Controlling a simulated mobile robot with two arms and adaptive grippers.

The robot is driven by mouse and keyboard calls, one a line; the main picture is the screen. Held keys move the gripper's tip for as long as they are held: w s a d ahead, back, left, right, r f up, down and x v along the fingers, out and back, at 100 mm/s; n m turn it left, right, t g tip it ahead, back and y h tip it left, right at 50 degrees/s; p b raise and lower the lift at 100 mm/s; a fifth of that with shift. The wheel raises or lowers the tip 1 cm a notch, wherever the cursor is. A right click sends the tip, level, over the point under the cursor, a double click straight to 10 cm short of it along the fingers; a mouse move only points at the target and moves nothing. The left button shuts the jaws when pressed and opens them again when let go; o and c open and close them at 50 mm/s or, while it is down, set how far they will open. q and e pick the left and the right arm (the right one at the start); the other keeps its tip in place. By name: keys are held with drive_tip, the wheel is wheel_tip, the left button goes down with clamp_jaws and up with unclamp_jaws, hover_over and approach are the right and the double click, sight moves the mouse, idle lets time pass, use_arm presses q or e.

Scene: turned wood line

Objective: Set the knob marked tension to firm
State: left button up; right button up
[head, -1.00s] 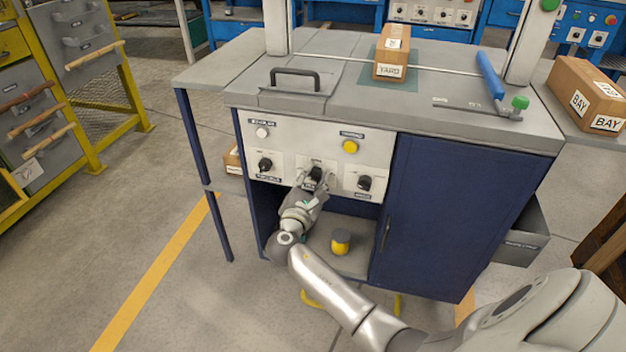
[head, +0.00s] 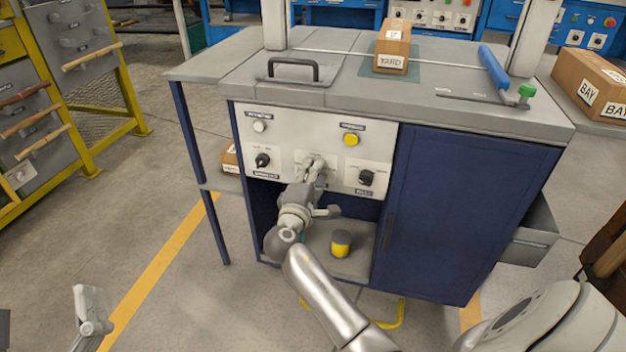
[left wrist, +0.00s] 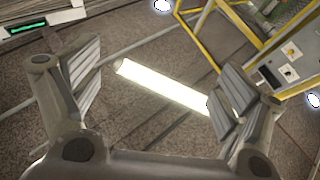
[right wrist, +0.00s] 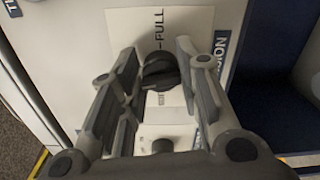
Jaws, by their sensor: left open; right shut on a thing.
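The middle black knob (right wrist: 160,72) sits between the fingers of my right gripper (right wrist: 158,60) in the right wrist view. The gripper is shut on it. A blue label (right wrist: 220,55) beside it ends in what reads as "SION"; the rest is hidden behind a finger. The word "FULL" stands on the knob's white plate. In the head view my right gripper (head: 314,172) is at the panel (head: 300,138) and hides this knob. My left gripper (head: 90,310) is at the lower left of the head view; its fingers are apart and empty in the left wrist view (left wrist: 158,80).
Black knobs are left (head: 262,160) and right (head: 366,177) of the gripped one. Above are a white button (head: 260,126) and a yellow button (head: 351,139). A yellow-grey cylinder (head: 341,243) stands in the bay below. Open floor lies left of the bench.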

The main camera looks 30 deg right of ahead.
use_arm(q)
drive_tip(key=s+r+t+h+b, duration=0.1)
drive_tip(key=s+r+t, duration=0.3)
drive_tip(key=r, duration=0.1)
drive_tip(key=shift+s+a, duration=0.2)
use_arm(e)
drive_tip(key=shift+f+m, duration=0.15)
drive_tip(key=shift+m, duration=0.85)
drive_tip(key=o, duration=1)
drive_tip(key=v, duration=1.2)
drive_tip(key=shift+s, duration=0.1)
